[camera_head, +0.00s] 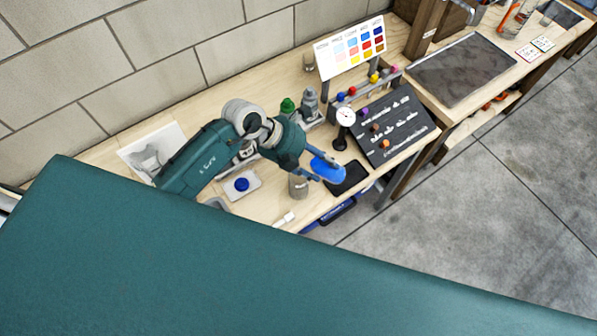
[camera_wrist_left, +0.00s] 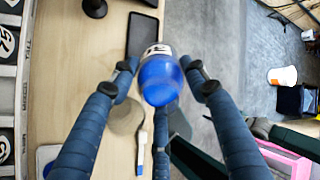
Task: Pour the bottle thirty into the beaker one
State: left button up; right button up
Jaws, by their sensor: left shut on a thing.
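My left gripper (camera_head: 318,168) is shut on a bottle with blue contents (camera_head: 328,171), held above the bench's front edge near a black mat. In the left wrist view the bottle (camera_wrist_left: 160,82) sits between the fingers of the left gripper (camera_wrist_left: 158,85), its rounded blue end toward the camera and part of a white label behind. The bottle looks tilted; the label's number is not clear. A grey-beige cylinder (camera_head: 298,186), perhaps the beaker, stands just left of the bottle, partly behind the gripper. Its number cannot be read. My right gripper is not in view.
A black mat (camera_head: 346,178) lies beside the bottle. A round dial on a stand (camera_head: 344,115) and a tilted black board (camera_head: 392,125) stand behind. A blue-topped item on a white plate (camera_head: 241,184) and a white marker (camera_head: 284,219) lie on the bench.

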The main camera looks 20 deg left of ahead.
pick_arm(q)
jog(key=shift+r, duration=0.1)
jog(key=shift+d, duration=0.15)
jog(key=shift+a+h, duration=0.25)
jog(key=shift+h, duration=0.05)
jog(key=shift+d+r, duration=0.1)
jog(key=shift+d, duration=0.1)
jog(key=shift+a, duration=0.25)
dwell(0.3)
